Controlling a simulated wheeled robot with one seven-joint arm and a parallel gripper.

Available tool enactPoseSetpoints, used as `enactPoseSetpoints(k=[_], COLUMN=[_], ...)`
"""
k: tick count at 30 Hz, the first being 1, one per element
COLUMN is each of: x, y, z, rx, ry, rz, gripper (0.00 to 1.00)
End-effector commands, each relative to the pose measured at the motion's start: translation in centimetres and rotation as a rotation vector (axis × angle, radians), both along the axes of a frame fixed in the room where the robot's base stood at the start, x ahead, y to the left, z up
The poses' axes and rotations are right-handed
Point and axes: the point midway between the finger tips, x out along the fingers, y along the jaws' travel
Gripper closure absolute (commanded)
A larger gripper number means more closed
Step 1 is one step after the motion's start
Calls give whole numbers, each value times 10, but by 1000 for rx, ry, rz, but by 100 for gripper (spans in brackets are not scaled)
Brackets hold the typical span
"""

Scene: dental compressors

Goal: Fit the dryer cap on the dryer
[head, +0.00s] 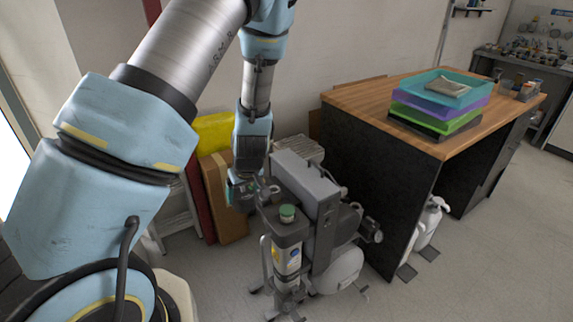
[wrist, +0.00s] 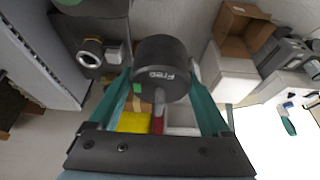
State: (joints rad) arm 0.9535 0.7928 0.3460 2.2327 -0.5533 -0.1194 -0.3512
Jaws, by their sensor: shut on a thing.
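A dark, round dryer cap (wrist: 162,62) with light lettering and a small green mark is between the teal fingers of my gripper (wrist: 162,78) in the wrist view. The fingers are shut on its sides. In the head view my gripper (head: 246,192) is just left of the compressor's upper part; the cap cannot be made out clearly there. The dryer (head: 288,262) is an upright column with a pale, labelled body at the compressor's front. Its dark upper part carries a green round piece (head: 287,211). My gripper is apart from this piece, to its upper left.
The compressor (head: 318,190) stands on the floor with a grey housing and side fittings. A wooden-topped desk (head: 365,97) with stacked trays (head: 440,105) is to the right. Cardboard (head: 222,195) leans behind my gripper. Floor is free at lower right.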

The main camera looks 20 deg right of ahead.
Motion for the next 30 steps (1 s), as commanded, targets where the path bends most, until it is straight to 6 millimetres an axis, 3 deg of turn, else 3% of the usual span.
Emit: enactPoseSetpoints(k=[1, 6, 12, 20, 30], x=[-9, -32, -53, -61, -61], y=[-19, -64, -96, -108, -108], z=[16, 37, 51, 52, 25], rx=[1, 1, 1, 0, 0], ry=[-2, -3, -2, 0, 0], rz=[-7, 6, 13, 21, 21], gripper=[80, 80, 80, 80, 80])
